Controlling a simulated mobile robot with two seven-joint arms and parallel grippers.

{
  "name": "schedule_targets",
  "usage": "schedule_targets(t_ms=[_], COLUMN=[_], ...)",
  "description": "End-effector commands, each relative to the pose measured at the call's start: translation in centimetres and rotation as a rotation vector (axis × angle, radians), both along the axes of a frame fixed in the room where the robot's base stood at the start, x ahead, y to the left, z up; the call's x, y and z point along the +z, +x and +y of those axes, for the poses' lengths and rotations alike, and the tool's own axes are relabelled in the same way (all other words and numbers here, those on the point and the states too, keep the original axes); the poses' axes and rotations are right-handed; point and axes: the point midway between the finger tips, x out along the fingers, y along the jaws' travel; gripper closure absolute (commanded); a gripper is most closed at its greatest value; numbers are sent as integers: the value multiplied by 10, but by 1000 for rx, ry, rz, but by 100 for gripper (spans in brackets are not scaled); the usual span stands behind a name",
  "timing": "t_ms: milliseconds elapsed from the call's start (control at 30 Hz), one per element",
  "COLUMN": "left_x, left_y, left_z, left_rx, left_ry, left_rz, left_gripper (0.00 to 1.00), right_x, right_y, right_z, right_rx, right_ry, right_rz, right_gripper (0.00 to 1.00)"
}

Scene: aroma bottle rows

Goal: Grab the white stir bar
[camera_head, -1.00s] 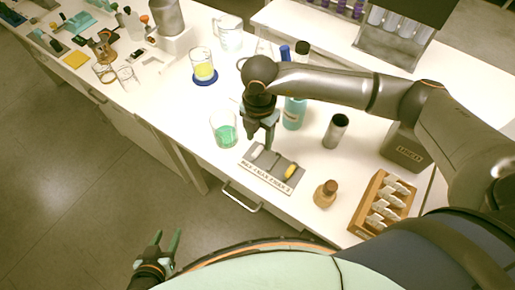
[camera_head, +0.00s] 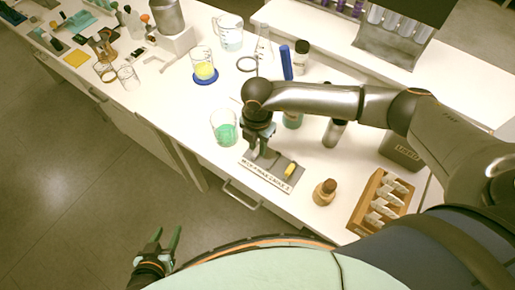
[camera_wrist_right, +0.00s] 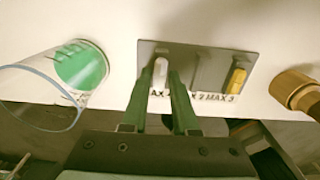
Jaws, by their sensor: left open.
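The white stir bar (camera_wrist_right: 161,72) lies in the left slot of a small dark grey tray (camera_wrist_right: 209,70), seen in the right wrist view. My right gripper (camera_wrist_right: 161,82) is above that slot, pointing down. Its two fingers stand apart, one on each side of the bar, with a gap visible between them; I cannot tell whether they touch it. In the head view my right gripper (camera_head: 258,154) covers the tray's left part and hides the bar. My left gripper (camera_head: 168,236) is open and empty over the floor, away from the bench.
A yellow bar (camera_wrist_right: 237,78) lies in the tray's right slot. A beaker of green liquid (camera_head: 224,130) stands left of the tray. A brown bottle (camera_head: 325,192) and a wooden rack (camera_head: 362,222) stand to the right. The bench's front edge is close below the tray.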

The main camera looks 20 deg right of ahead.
Motion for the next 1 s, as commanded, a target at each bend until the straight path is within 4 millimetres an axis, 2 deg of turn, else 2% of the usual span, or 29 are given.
schedule_targets(t_ms=[33, 233, 800, 1000], left_x=[0, 0, -1, -5], left_y=[0, 0, 0, 0], left_z=[0, 0, 0, 0], left_rx=[0, 0, 0, 0], left_ry=[0, 0, 0, 0], left_rz=[0, 0, 1, 1], left_gripper=[50, 50, 50, 50], right_x=[0, 0, 2, 17], right_y=[0, 0, 0, 1], right_z=[0, 0, 0, 0], right_rx=[0, 0, 0, 1], right_ry=[0, 0, 1, 1], right_rz=[0, 0, -1, -3], right_gripper=[79, 100, 100, 100])
